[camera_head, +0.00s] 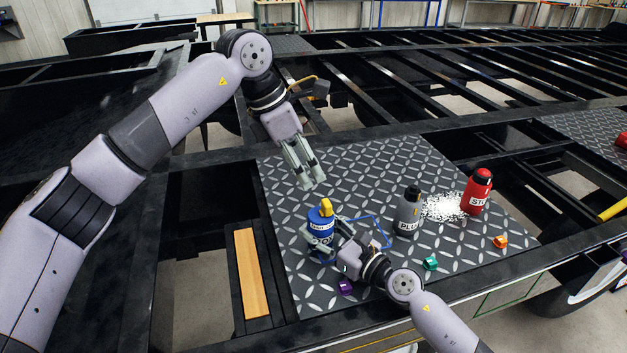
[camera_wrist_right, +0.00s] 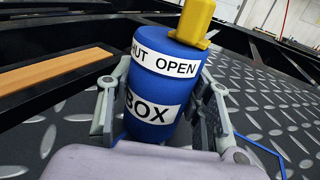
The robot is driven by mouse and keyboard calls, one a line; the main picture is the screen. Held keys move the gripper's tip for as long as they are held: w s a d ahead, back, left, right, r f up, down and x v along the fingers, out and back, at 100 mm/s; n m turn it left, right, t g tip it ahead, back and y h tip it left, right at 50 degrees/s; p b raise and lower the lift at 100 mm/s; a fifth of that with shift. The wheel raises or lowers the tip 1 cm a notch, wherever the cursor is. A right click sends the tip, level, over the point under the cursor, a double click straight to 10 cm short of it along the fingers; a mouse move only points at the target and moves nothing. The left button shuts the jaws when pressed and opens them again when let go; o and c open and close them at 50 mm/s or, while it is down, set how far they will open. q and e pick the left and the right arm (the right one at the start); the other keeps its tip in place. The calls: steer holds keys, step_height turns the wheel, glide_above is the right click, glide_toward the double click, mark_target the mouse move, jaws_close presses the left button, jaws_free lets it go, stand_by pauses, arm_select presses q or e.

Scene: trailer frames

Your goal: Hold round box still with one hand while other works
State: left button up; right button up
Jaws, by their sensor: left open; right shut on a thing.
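The round box (camera_head: 320,222) is a blue cylinder with white labels and a yellow piece (camera_head: 326,206) on top. It stands on the diamond-plate sheet. In the right wrist view the box (camera_wrist_right: 150,88) shows the words "BOX" and "OPEN", with the yellow piece (camera_wrist_right: 193,20) at its top. My right gripper (camera_head: 322,244) is shut on the box, one finger on each side. My left gripper (camera_head: 310,184) is open and empty, pointing down above the plate, up and behind the box. A gap shows between it and the yellow piece.
A grey bottle (camera_head: 408,214) and a red bottle (camera_head: 477,192) stand to the right, with white bits (camera_head: 443,207) between them. Purple (camera_head: 345,286), green (camera_head: 430,263) and orange (camera_head: 500,242) small pieces lie near the front of the metal plate (camera_head: 390,165). A blue cable lies beside the box.

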steer(key=o, duration=1.3)
arm_select(q)
steer(key=shift+a+r, duration=0.2)
steer(key=shift+r, duration=0.35)
arm_select(e)
steer(key=shift+o, duration=0.2)
steer(key=shift+s, duration=0.1)
